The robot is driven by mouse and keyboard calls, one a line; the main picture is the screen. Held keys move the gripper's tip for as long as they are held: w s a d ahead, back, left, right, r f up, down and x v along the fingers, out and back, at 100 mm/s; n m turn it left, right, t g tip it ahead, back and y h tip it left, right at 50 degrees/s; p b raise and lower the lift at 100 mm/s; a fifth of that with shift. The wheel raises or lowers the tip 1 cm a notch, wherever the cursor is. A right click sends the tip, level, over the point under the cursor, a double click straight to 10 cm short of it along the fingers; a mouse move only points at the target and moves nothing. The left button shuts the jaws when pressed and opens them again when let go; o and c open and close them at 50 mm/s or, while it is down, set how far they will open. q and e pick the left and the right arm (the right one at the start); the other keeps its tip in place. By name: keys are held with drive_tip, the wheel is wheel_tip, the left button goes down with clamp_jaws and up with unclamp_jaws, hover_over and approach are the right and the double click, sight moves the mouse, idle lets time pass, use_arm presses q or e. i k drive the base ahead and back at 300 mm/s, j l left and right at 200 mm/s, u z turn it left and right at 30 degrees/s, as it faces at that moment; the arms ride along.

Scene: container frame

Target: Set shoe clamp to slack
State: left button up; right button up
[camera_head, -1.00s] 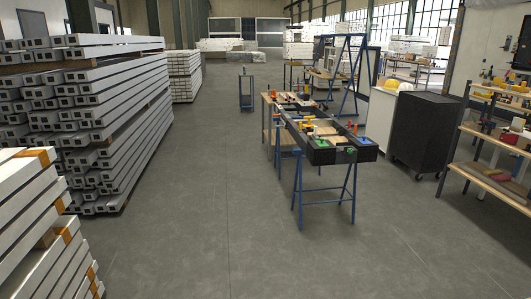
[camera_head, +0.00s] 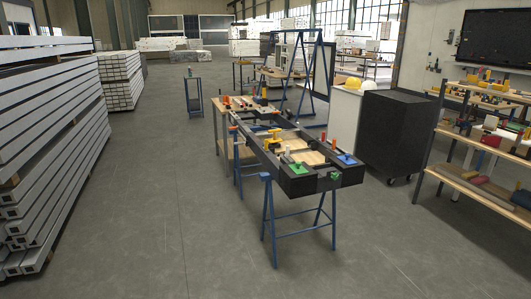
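A dark container frame (camera_head: 325,184) rests on blue trestles (camera_head: 266,215) in the middle of the camera_head view. Green and blue pads sit on its near end, with a green part on the front face. A yellow clamp-like part (camera_head: 275,133) and an orange upright part (camera_head: 333,144) stand on the frame. I cannot tell which of these, if any, is the shoe clamp, or how it is set. Neither of my grippers is in view.
A black cabinet (camera_head: 398,134) on casters stands right of the frame. Shelves (camera_head: 480,180) with tools line the right side. Stacked white beams (camera_head: 50,130) fill the left. A wooden bench (camera_head: 222,147) adjoins the frame's far left side. The floor in front is clear.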

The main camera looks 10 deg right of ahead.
sight(334, 176)
drive_tip(key=i+l+z, duration=0.1)
drive_tip(key=i+z, duration=1)
drive_tip(key=z, duration=0.15)
drive_tip(key=i+l+z, duration=0.1)
drive_tip(key=i, duration=0.35)
drive_tip(key=i+l+z, duration=0.15)
drive_tip(key=i, duration=0.35)
drive_tip(key=i+l+u, duration=0.5)
drive_tip(key=l, duration=0.3)
drive_tip(key=i+l+u, duration=0.25)
drive_tip(key=i+l, duration=0.1)
drive_tip(key=l, duration=0.1)
